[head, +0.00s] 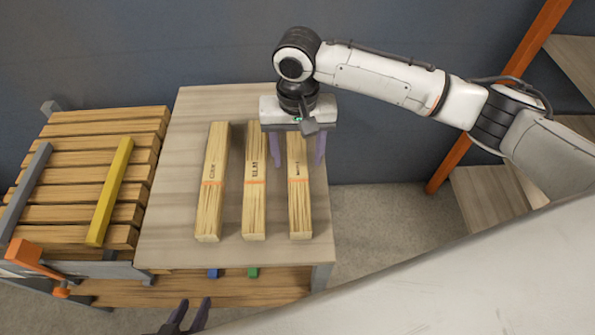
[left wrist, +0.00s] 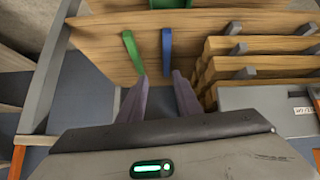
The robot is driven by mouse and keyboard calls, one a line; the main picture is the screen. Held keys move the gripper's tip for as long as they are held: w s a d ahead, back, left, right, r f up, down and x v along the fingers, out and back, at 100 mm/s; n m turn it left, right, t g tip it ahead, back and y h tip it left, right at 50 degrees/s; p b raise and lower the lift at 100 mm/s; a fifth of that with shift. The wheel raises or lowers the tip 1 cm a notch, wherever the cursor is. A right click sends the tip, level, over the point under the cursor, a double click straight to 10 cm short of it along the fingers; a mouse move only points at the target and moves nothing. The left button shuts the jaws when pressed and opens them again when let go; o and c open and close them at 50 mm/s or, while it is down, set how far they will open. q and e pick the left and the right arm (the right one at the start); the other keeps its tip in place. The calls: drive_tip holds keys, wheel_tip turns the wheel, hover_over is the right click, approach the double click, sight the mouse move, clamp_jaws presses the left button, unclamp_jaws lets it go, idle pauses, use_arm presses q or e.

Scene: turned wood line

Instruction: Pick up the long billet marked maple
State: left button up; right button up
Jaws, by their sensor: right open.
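Three long, pale wood billets lie side by side on a wooden tabletop (head: 180,215) in the head view: left (head: 210,200), middle (head: 254,210) and right (head: 300,215).
A slatted wooden rack (head: 60,190) with a yellow bar (head: 110,190) and grey bar adjoins the table's left side. A lower shelf (head: 190,287) holds blue and green pieces. An orange post (head: 480,120) and shelves stand right. Open floor lies right of the table.

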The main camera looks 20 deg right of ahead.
sight(298, 167)
drive_tip(key=f, duration=0.4)
drive_tip(key=shift+w+d+f, duration=0.1)
drive_tip(key=shift+w+f, duration=0.05)
drive_tip(key=shift+w, duration=0.05)
clamp_jaws()
